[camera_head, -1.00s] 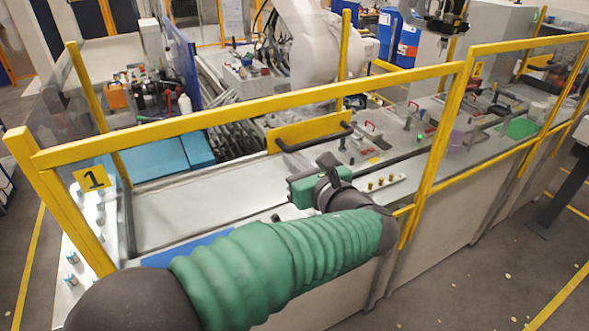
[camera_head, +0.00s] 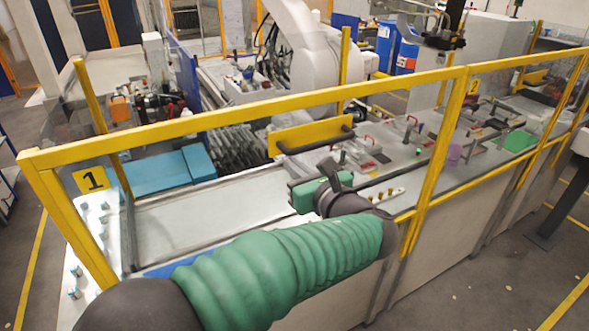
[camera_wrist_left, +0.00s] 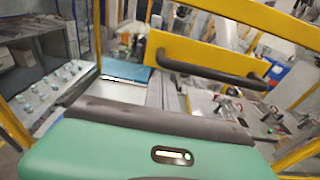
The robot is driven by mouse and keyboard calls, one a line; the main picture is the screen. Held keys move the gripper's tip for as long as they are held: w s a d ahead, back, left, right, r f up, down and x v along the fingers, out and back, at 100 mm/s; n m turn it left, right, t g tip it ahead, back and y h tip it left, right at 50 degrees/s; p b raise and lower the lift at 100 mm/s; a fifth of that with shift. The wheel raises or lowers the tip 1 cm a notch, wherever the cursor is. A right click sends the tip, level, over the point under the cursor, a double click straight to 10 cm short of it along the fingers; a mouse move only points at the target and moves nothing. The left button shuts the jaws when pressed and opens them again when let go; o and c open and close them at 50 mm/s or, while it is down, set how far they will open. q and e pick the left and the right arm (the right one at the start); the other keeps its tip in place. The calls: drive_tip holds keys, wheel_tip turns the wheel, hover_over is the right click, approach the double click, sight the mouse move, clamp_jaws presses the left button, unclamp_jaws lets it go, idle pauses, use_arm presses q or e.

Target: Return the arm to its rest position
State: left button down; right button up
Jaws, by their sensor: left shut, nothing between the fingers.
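My left arm (camera_head: 285,265), with a green ribbed sleeve, comes in from the bottom left in the head view. It reaches across the lower yellow rail toward the station. My left gripper (camera_head: 328,172) is at the arm's far end, above the counter near the panel with the black handle. It is shut and holds nothing; its fingertips are small and hard to make out. In the left wrist view a green housing (camera_wrist_left: 150,150) of mine with a small light fills the bottom. My right gripper is not in view.
A metal counter (camera_head: 220,215) lies beneath. Open floor (camera_head: 480,290) is at the right.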

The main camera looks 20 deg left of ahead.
use_arm(q)
drive_tip(key=f, duration=0.1)
drive_tip(key=f+b, duration=0.1)
drive_tip(key=f, duration=0.2)
drive_tip(key=shift+w+a, duration=0.15)
drive_tip(key=shift+w, duration=0.15)
drive_tip(key=r+b+v, duration=0.1)
drive_tip(key=b+v, duration=0.1)
drive_tip(key=v, duration=0.8)
drive_tip(key=s+a+f+n+g+h+b, duration=0.1)
drive_tip(key=s+f+n+h, duration=0.3)
drive_tip(key=f+n, duration=0.4)
drive_tip(key=s+a+f+n+g+h+b, duration=0.1)
drive_tip(key=s+f+n+g+h, duration=0.3)
drive_tip(key=f+n, duration=0.5)
drive_tip(key=s+a+f+n+g+h+b, duration=0.1)
drive_tip(key=s+f+n+h, duration=0.4)
drive_tip(key=f, duration=1.6)
drive_tip(key=s+n+g+b, duration=0.1)
drive_tip(key=s+n, duration=0.2)
drive_tip(key=shift+a+f+n, duration=0.25)
drive_tip(key=shift+f+n, duration=0.05)
drive_tip(key=shift+f, duration=0.1)
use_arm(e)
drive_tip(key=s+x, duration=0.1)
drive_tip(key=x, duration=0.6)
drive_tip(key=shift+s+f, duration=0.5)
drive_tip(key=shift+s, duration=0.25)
use_arm(q)
drive_tip(key=shift+d, duration=0.1)
